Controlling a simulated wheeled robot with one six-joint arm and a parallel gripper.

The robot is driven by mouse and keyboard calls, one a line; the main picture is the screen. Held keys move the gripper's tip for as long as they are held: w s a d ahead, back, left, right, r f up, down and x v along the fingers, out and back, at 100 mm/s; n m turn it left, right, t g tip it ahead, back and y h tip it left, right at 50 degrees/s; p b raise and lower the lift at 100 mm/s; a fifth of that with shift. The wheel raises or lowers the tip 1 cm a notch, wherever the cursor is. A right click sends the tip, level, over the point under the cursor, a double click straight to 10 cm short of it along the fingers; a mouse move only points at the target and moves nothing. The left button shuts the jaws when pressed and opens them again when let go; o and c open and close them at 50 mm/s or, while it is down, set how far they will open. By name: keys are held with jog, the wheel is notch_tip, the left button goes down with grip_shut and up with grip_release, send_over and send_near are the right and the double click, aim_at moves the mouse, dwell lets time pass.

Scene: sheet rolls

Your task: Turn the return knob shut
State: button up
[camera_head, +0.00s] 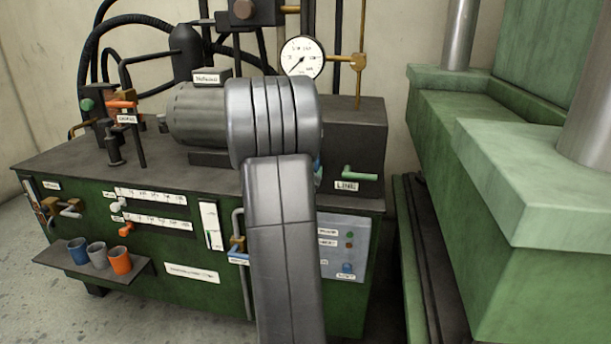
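I cannot tell which control is the return knob, as most labels are too small to read. An orange handle (122,104) with a small label stands on the cabinet top at the left. A pale green lever (359,174) sits on the dark box at the right. My grey arm covers the middle of the machine and hides part of its front. My gripper is not in view.
The green cabinet (205,300) carries a grey motor (195,113) and a round gauge (302,57). A small shelf (120,279) with blue, grey and orange cups juts out at lower left. A large green press (540,180) stands at the right. Floor shows at lower left.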

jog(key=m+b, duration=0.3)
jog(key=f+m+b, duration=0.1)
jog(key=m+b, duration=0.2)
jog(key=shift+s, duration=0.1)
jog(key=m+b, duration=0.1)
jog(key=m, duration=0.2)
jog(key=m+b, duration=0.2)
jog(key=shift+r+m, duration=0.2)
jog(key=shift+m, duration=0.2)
jog(key=shift+b, duration=0.3)
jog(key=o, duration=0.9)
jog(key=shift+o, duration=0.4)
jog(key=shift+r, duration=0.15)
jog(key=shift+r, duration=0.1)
